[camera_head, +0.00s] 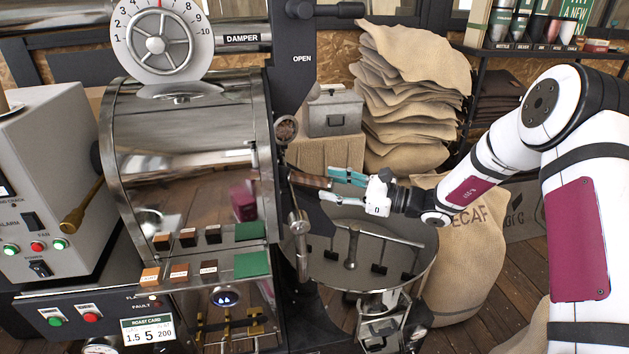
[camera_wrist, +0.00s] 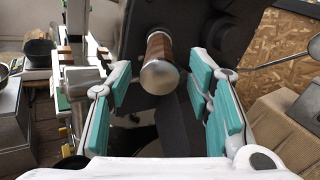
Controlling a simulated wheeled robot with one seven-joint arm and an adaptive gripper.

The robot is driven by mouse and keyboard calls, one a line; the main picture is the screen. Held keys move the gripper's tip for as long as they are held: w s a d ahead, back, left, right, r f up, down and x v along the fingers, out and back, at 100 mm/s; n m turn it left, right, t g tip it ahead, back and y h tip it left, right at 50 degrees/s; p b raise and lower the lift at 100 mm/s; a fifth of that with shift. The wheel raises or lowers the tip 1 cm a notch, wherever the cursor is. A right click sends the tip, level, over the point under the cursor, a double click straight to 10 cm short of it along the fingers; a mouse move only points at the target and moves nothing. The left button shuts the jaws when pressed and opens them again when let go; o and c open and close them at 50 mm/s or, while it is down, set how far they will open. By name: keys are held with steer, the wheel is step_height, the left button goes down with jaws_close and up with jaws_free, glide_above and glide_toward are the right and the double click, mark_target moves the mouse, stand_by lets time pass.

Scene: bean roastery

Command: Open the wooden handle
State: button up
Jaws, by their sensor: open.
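The wooden handle (camera_wrist: 159,51) is brown with a rounded metal end cap and points toward the wrist camera. In the head view the handle (camera_head: 308,180) sticks out to the right from the dark front plate of the roaster drum. My gripper (camera_head: 328,184) is at the handle's free end, coming from the right. Its teal-padded fingers are open, one on each side of the handle in the wrist view (camera_wrist: 158,75). Gaps show between the handle and both pads there. How far the handle reaches between the fingers is hard to tell.
The round cooling tray (camera_head: 335,270) with its stirring arms lies below my gripper. A metal lever (camera_head: 299,230) stands to the left. Burlap sacks (camera_head: 410,90) are stacked behind, and a filled sack (camera_head: 465,255) stands at right. A grey tin (camera_head: 335,112) sits behind the handle.

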mark_target(314, 181)
steer(key=shift+x, duration=2.7)
jaws_close()
